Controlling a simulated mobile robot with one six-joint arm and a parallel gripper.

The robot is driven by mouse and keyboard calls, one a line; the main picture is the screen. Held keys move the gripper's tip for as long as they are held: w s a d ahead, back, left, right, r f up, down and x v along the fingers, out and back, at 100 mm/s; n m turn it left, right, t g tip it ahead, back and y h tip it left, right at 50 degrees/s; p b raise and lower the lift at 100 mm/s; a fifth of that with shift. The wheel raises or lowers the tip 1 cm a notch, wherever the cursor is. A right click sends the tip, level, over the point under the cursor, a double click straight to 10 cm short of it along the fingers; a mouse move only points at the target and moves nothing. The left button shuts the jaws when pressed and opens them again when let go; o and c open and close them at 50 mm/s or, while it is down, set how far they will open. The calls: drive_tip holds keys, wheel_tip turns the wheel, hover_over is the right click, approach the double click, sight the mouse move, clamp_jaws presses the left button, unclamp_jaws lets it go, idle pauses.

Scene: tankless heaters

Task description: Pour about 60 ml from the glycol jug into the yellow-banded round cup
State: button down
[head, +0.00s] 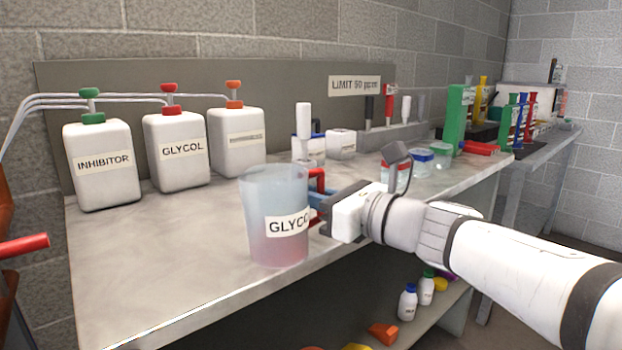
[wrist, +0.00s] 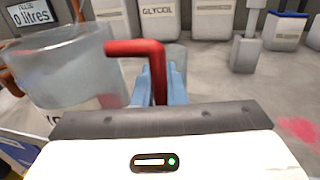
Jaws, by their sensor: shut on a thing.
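The glycol jug (head: 272,190) is clear, holds pinkish liquid in its lower part and carries a GLYCOL label. It looks upright at the bench's front edge; I cannot tell whether it touches the bench. My gripper (head: 320,196) is shut on its red handle, on the jug's right side. In the wrist view, the jug (wrist: 58,75) is at the left and the blue fingers of my gripper (wrist: 153,85) are at the red handle. I cannot make out a yellow-banded round cup in either view.
White containers labelled INHIBITOR (head: 105,182) and GLYCOL (head: 178,170) stand at the back left. Small red-, blue- and green-marked cups (head: 422,162) stand right of my gripper. The bench (head: 160,250) is clear left of the jug. Bottles (head: 408,304) stand on a lower shelf.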

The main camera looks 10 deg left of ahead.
drive_tip(key=shift+d, duration=0.1)
